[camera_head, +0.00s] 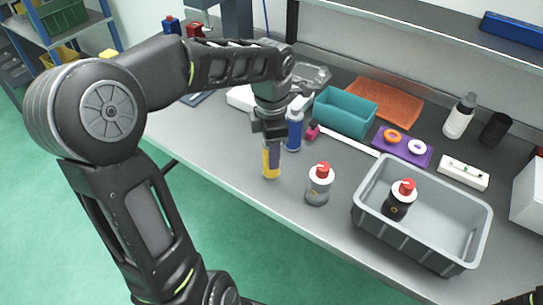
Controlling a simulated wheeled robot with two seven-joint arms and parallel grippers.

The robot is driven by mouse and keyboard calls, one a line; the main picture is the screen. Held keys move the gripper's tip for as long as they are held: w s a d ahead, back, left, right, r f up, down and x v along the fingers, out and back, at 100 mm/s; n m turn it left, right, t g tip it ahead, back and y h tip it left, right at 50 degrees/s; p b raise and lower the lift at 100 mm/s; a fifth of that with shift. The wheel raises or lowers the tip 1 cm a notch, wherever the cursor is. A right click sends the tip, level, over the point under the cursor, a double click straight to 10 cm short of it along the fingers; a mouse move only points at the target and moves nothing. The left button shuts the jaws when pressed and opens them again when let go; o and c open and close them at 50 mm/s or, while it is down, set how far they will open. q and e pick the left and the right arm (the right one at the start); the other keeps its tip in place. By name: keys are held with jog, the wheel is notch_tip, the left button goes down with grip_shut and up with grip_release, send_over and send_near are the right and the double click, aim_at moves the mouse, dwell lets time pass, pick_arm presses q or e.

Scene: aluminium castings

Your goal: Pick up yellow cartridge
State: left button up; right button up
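The yellow cartridge (271,174) stands upright on the grey workbench near its front edge. My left gripper (271,153) points down right over it, and a finger covers much of its upper part. Yellow shows below the finger and along its left side. The far finger is hidden, so I cannot tell whether the gripper is open around the cartridge or shut on it. Only a dark bit of what may be my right arm shows in the bottom right corner; its gripper is not seen.
A blue bottle (294,132) stands close behind the gripper. A red-capped bottle (319,186) is to the right. A grey crate (448,254) holds another red-capped bottle (400,202). Behind are a teal bin (345,112) and a purple mat (402,150) with rings.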

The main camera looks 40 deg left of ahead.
pick_arm(q)
grip_shut()
jog(key=shift+r, duration=0.1)
notch_tip(320, 180, up, 10)
jog(key=shift+f+p, duration=0.1)
jog(key=shift+p, duration=0.3)
dwell(0.7)
